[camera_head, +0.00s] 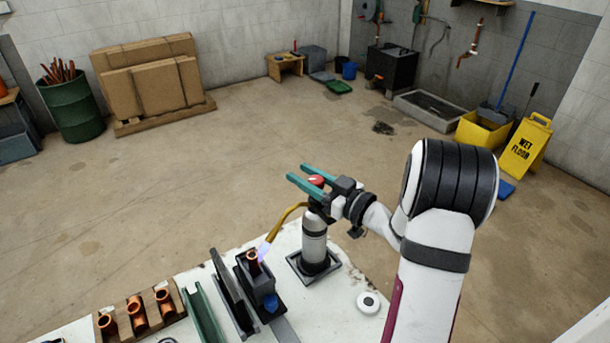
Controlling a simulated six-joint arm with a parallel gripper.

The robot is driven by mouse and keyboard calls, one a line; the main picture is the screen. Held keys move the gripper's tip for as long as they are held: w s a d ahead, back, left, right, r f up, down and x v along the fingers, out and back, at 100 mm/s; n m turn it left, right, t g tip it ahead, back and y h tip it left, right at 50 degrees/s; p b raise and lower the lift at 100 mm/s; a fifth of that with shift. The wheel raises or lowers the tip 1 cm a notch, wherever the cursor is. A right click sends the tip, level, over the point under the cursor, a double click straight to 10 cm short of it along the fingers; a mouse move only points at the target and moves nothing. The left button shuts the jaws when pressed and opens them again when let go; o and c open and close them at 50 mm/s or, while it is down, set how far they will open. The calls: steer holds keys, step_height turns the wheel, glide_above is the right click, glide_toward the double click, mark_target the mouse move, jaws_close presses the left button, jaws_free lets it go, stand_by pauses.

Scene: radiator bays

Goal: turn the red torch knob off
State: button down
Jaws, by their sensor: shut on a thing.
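The torch (314,245) is an upright silver-grey cylinder standing in a dark square base on the bench. Its red knob (316,180) is on top, with a pale mark on it. My gripper (298,173) has teal fingers, reaches in from the right and is shut on the red knob, one finger on each side. A yellow-brown torch neck (287,217) curves down to the left. A pale violet-blue flame (263,250) shows at its tip, beside a copper fitting (252,261) in a dark holder. The fingers and hand partly hide the knob and torch top.
The white bench (340,284) carries a wooden rack (120,322) with copper fittings, a green channel (203,315), a dark upright plate (228,285) and a white round disc (369,302). Open floor lies beyond. A yellow wet-floor sign (527,148) stands far right.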

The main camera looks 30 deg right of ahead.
mark_target(317, 178)
steer(key=shift+m+h, duration=0.3)
steer(key=shift+h, duration=0.1)
steer(key=m+h, duration=0.1)
steer(key=h, duration=0.1)
steer(key=m+h, duration=0.1)
steer(key=h, duration=0.1)
steer(key=shift+w+d+m+t, duration=0.1)
steer(key=shift+d+m+t, duration=0.2)
steer(key=shift+d, duration=0.05)
steer(key=m+h, duration=0.1)
steer(key=h, duration=0.1)
steer(key=m+h, duration=0.1)
steer(key=m+g+h, duration=0.1)
steer(key=h, duration=0.1)
steer(key=shift+d+m+h, duration=0.3)
steer(key=shift+d, duration=0.1)
steer(key=shift+s+d+m+g+h, duration=0.15)
steer(key=shift+d+m+g+h, duration=0.1)
steer(key=shift+m+g+h, duration=0.75)
steer(key=shift+s+d+m+g+h, duration=0.2)
steer(key=shift+m+g+h, duration=0.2)
steer(key=shift+m+h, duration=0.65)
steer(key=shift+s+d+m+g+h, duration=0.1)
steer(key=shift+d+m+g+h, duration=0.15)
steer(key=shift+m+g+h, duration=0.8)
steer(key=shift+n+t+h, duration=0.25)
steer(key=shift+n+h, duration=0.15)
steer(key=shift+h, duration=0.1)
steer(key=shift+c, duration=2.4)
jaws_free()
